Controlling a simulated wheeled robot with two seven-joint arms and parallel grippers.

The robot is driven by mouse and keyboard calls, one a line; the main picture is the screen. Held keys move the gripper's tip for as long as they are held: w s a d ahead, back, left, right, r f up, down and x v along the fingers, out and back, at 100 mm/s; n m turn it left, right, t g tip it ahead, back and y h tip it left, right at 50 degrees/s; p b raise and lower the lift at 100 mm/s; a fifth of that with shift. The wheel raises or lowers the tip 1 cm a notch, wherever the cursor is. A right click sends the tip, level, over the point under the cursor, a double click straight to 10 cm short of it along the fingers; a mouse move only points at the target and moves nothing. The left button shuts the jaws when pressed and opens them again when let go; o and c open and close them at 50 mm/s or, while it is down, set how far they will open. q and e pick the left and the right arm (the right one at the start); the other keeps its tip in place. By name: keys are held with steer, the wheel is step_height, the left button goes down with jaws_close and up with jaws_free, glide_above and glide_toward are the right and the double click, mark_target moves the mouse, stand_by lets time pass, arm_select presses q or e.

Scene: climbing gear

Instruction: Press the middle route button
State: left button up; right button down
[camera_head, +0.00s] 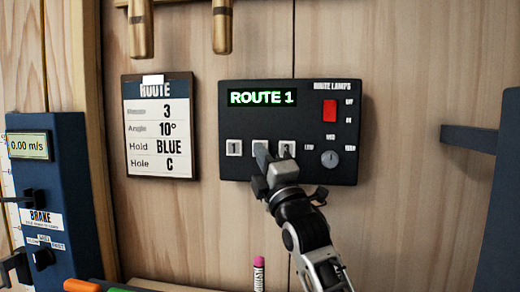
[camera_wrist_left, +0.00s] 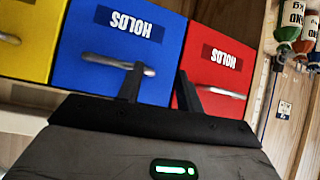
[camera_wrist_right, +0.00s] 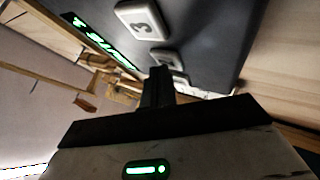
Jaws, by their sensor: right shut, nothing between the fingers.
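The black route panel (camera_head: 290,105) is on the wooden wall, its display (camera_head: 262,97) reading ROUTE 1 in green. Below the display is a row of three pale buttons: 1 (camera_head: 234,147), the middle button (camera_head: 260,145) and 3 (camera_head: 287,145). My right gripper (camera_head: 262,156) is shut and empty, with its fingertips at the middle button, partly covering it. In the right wrist view the fingertips (camera_wrist_right: 160,72) are just by the middle button (camera_wrist_right: 166,59), beside button 3 (camera_wrist_right: 143,20); I cannot tell whether they touch. My left gripper (camera_wrist_left: 160,80) is open and empty, outside the head view.
The panel also has a red switch (camera_head: 330,110) and a round knob (camera_head: 330,159). A route card (camera_head: 160,127) hangs to its left, and a blue brake unit (camera_head: 42,195) stands farther left. Blue (camera_wrist_left: 115,50) and red (camera_wrist_left: 214,65) HOLDS bins with handles face my left gripper.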

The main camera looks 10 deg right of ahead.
stand_by(0.4)
steer(key=shift+s+a, duration=0.25)
steer(key=shift+s, duration=0.4)
steer(key=s, duration=0.1)
steer(key=s+a+p, duration=0.1)
steer(key=s, duration=0.1)
steer(key=s+a, duration=0.1)
steer(key=shift+s, duration=0.3)
stand_by(0.7)
